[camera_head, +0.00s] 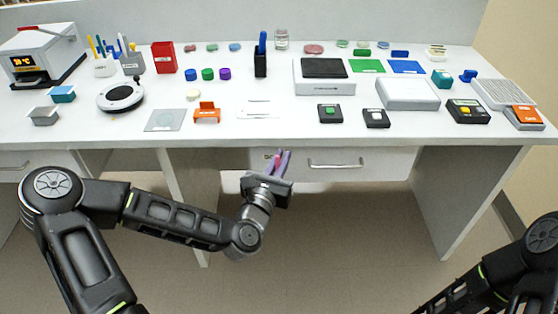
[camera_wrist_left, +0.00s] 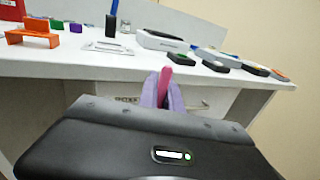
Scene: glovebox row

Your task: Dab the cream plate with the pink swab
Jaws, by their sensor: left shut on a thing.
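My left gripper (camera_head: 279,160) has purple fingers and is shut on the pink swab (camera_head: 271,163), in front of the table's drawer and below the tabletop edge. In the left wrist view the pink swab (camera_wrist_left: 164,79) stands up between the purple fingers (camera_wrist_left: 163,92). Its lower part is hidden between them. A small cream round piece (camera_head: 194,95), which looks like the cream plate, lies on the table left of centre, apart from the gripper. It cannot be made out in the left wrist view. My right arm shows at the lower right; its gripper is out of view.
The white table (camera_head: 290,135) is crowded. An orange stand (camera_head: 207,113) and a grey mat (camera_head: 165,120) lie near the front edge. Green, blue and purple caps (camera_head: 208,74) and a black holder (camera_head: 260,62) stand behind. A drawer handle (camera_head: 335,165) is beside my left gripper.

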